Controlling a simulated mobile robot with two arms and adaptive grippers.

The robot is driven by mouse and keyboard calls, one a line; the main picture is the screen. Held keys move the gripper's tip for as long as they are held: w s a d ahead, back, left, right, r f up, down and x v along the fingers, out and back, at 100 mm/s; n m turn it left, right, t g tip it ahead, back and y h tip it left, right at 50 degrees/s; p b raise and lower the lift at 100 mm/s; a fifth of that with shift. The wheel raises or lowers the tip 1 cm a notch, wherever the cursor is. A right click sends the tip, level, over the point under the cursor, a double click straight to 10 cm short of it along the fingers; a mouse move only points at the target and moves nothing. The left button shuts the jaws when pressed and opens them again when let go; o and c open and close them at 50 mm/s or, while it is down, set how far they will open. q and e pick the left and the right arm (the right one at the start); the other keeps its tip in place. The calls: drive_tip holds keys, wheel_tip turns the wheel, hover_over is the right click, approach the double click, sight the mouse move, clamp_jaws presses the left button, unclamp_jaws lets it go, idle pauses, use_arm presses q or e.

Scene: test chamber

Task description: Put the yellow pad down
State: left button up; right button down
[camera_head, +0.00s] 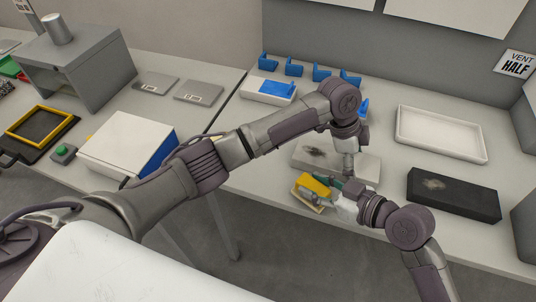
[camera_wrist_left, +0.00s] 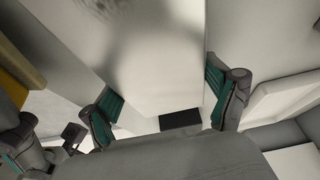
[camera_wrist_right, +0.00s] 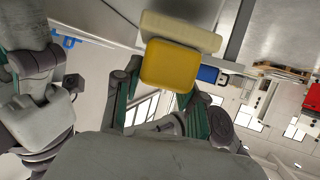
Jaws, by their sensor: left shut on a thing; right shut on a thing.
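The yellow pad (camera_head: 314,186) is between the fingers of my right gripper (camera_head: 324,190) near the table's front edge. In the right wrist view, the yellow pad (camera_wrist_right: 168,66) is seen close up, with a cream-coloured holder (camera_wrist_right: 180,28) just beyond it. In the head view this pale holder (camera_head: 304,201) is partly hidden under the pad; I cannot tell whether they touch. My left gripper (camera_head: 348,172) is shut on a pale block (camera_head: 310,153) with a dark smudge, lying on the table. In the left wrist view, the pale block (camera_wrist_left: 160,60) lies between the green-lined fingers.
A black block (camera_head: 453,195) with a pale smudge and a white tray (camera_head: 440,158) are at the right. Blue brackets (camera_head: 294,67) and a white-and-blue block (camera_head: 268,90) are behind. A white box (camera_head: 125,140) is left. Both grippers are close together.

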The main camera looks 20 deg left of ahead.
sight(304, 178)
drive_tip(key=w+a, duration=0.1)
drive_tip(key=a, duration=0.2)
drive_tip(key=w+a, duration=0.1)
drive_tip(key=a, duration=0.2)
drive_tip(key=w+a, duration=0.2)
drive_tip(key=a, duration=0.2)
drive_tip(key=shift+w+a, duration=0.1)
drive_tip(key=a, duration=0.1)
drive_tip(key=w+a, duration=0.1)
drive_tip(key=shift+a, duration=0.35)
drive_tip(key=shift+w+a+f, duration=0.2)
drive_tip(key=shift+a+f, duration=0.15)
drive_tip(key=shift+f, duration=0.35)
drive_tip(key=shift+d, duration=0.1)
drive_tip(key=c, duration=0.7)
unclamp_jaws()
drive_tip(key=shift+f, duration=0.1)
drive_tip(key=shift+o, duration=0.2)
drive_tip(key=v, duration=1.2)
drive_tip(key=shift+s, duration=0.1)
